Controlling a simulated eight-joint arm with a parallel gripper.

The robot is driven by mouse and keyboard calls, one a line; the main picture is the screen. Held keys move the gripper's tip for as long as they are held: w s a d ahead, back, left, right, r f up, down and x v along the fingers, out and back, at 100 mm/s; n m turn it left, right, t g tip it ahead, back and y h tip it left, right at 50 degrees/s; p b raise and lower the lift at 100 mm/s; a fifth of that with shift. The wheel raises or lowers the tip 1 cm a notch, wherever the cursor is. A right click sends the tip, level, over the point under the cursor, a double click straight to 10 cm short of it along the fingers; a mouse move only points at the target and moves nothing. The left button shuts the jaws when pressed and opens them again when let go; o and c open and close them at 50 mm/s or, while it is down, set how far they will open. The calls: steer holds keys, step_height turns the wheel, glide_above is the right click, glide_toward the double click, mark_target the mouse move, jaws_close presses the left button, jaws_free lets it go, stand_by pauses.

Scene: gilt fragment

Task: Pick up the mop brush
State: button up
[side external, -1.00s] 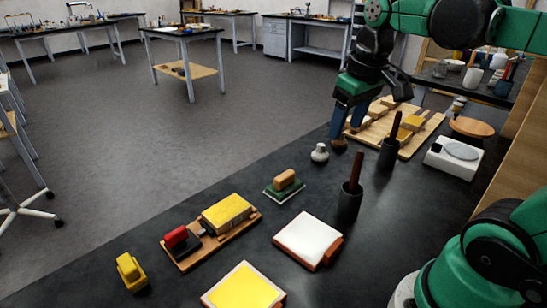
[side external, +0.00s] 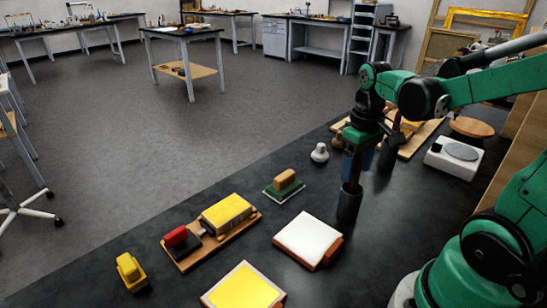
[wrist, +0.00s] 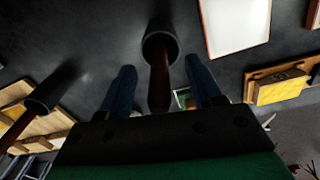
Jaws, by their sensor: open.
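A brown handle (wrist: 159,88) stands up from a dark cup (side external: 348,207), which also shows in the wrist view (wrist: 160,42). This looks like a brush handle; its bristle end is hidden in the cup. A second brown handle (wrist: 14,130) stands in another dark cup (wrist: 45,96), farther back by the wooden board. I cannot tell from the looks alone which is the mop brush. My gripper (side external: 356,170) is open above the nearer cup. In the wrist view its blue fingers (wrist: 160,68) lie on either side of the nearer handle, without visible contact.
A white-topped block (side external: 308,240) lies in front of the nearer cup. A wooden tray with a yellow block (side external: 227,213), a green-based block (side external: 284,186) and a small white-grey weight (side external: 320,153) are to the left. A white scale (side external: 454,158) stands right.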

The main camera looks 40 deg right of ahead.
steer(key=shift+f, duration=0.35)
jaws_close()
steer(key=shift+r, duration=0.2)
